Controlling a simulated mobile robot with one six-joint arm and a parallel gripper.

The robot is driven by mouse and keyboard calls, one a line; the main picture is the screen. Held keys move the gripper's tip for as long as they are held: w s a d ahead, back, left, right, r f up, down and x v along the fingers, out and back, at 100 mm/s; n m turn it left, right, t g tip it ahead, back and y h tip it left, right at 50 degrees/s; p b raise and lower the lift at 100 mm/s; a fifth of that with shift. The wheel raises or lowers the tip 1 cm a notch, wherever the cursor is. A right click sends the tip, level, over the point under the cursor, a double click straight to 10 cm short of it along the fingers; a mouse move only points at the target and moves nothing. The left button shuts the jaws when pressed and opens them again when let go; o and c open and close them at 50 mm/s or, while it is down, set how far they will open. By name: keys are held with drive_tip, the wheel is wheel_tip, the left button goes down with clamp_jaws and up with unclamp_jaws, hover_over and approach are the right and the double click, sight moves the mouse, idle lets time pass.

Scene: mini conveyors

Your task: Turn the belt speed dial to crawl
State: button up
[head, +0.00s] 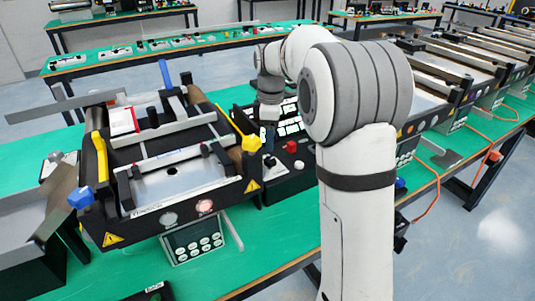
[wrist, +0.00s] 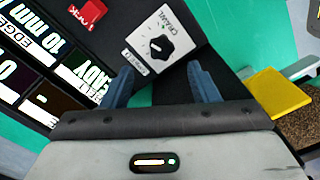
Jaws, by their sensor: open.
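The belt speed dial (wrist: 161,47) is a black knob on a small white plate (wrist: 142,40) in the wrist view. The word CRAWL is printed at the plate's upper right; the other print is too small to read. I cannot tell for sure where the knob points. My gripper (wrist: 163,76) is open and empty. Its two blue fingers show to the left and right below the knob, apart from it, with the knob just past the tips and between them in the picture. In the head view my gripper (head: 268,143) hangs over the black control panel, and I cannot make out the dial there.
A yellow piece (wrist: 277,95) lies at right. In the head view, the mini conveyor (head: 170,180) stands left of the panel on a green table (head: 290,222); a red button (head: 291,146) is close by.

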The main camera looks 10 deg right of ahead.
sight(270, 159)
wheel_tip(270, 159, down, 7)
drive_tip(key=shift+s+f, duration=0.1)
idle(0.4)
drive_tip(key=c, duration=1)
drive_tip(key=shift+o, duration=0.2)
drive_tip(key=shift+m, duration=0.3)
drive_tip(key=shift+r+m+p, duration=0.2)
drive_tip(key=shift+m+p, duration=0.2)
drive_tip(key=shift+m, duration=0.8)
drive_tip(key=m+p, duration=0.1)
drive_tip(key=m, duration=0.2)
drive_tip(key=shift+m, duration=0.3)
drive_tip(key=m+p, duration=0.1)
drive_tip(key=m, duration=0.5)
